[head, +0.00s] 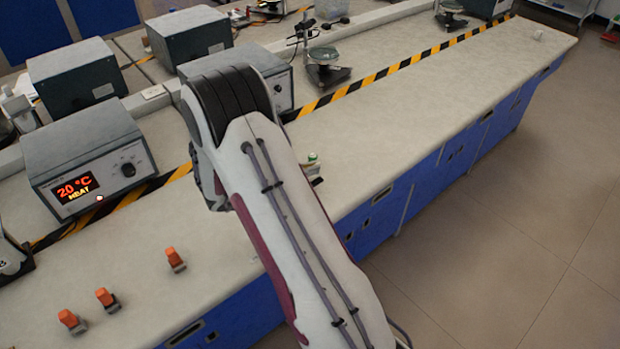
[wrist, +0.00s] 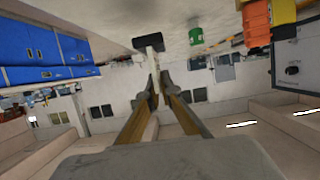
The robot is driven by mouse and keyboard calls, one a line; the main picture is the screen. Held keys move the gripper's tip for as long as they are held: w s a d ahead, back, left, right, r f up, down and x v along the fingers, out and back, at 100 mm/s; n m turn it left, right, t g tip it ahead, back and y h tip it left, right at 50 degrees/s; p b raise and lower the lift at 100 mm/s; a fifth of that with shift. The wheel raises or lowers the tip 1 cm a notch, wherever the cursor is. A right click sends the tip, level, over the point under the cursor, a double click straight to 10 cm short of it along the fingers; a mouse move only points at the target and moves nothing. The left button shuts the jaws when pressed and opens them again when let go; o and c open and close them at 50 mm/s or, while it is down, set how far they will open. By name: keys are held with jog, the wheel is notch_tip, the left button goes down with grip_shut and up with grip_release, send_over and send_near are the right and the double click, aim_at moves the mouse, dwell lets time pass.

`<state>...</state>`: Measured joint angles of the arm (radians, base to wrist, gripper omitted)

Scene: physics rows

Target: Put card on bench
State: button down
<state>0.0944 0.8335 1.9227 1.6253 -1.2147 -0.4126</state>
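In the wrist view, my gripper (wrist: 155,88) has its two fingers nearly together around a thin pale piece (wrist: 153,62), seen almost edge-on. It looks like the card, though its face does not show. A small black block (wrist: 147,42) shows just beyond it, against the bench; I cannot tell whether they touch. The bench (head: 420,120) is a long pale worktop with blue fronts in the head view. There my arm hides the gripper and the card.
A small green-topped item (head: 312,158) stands just right of my arm; it also shows in the wrist view (wrist: 195,32). Several orange pieces (head: 175,260) stand at front left. A heater box (head: 88,155) stands behind them. The bench is clear to the right.

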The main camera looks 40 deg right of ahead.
aim_at(317, 177)
jog(key=shift+f, duration=0.15)
jog(key=shift+f, duration=1.85)
jog(key=shift+f, duration=0.15)
jog(key=c, duration=2.3)
grip_release()
jog(key=shift+a+r, duration=0.15)
jog(key=shift+r, duration=0.1)
jog(key=v, duration=1.1)
jog(key=shift+a, duration=0.35)
